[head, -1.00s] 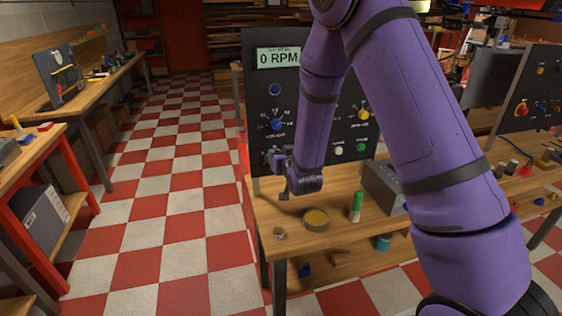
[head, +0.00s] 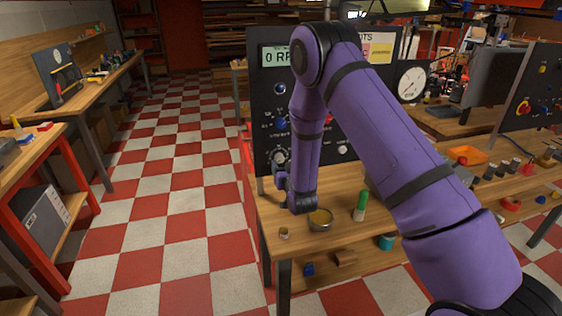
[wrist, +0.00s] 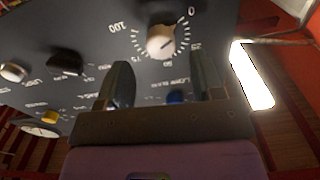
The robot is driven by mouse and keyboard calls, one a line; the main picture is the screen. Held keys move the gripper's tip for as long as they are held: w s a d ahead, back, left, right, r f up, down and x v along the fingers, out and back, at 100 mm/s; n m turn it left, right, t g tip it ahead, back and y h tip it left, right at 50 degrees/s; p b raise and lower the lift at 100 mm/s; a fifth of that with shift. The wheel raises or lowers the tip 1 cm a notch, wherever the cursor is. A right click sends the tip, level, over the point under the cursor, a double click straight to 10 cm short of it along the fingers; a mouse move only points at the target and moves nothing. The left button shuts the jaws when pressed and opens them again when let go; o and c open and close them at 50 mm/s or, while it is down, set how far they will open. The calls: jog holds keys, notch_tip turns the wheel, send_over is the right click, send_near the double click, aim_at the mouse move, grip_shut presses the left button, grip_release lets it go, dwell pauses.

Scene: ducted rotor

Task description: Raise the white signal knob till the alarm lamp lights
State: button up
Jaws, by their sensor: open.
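A white knob (wrist: 160,42) with a dial marked 0 to 100 is on the dark panel, just beyond my fingertips in the wrist view. The wrist view is upside down, and the knob's exact setting is hard to read. My gripper (wrist: 163,72) is open, its two fingers either side of the line to this knob, with nothing between them. In the head view my gripper (head: 282,180) is low at the left of the panel (head: 268,140). A second white knob (wrist: 12,72) is farther left in the wrist view. I cannot tell which lamp is the alarm lamp.
A blue knob (wrist: 177,97) shows between my fingers, farther along the panel. A dark knob (wrist: 65,62) and a yellow one (wrist: 50,117) are to the left.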

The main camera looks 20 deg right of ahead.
aim_at(281, 160)
jog(key=shift+w, duration=2.1)
jog(key=c, duration=0.9)
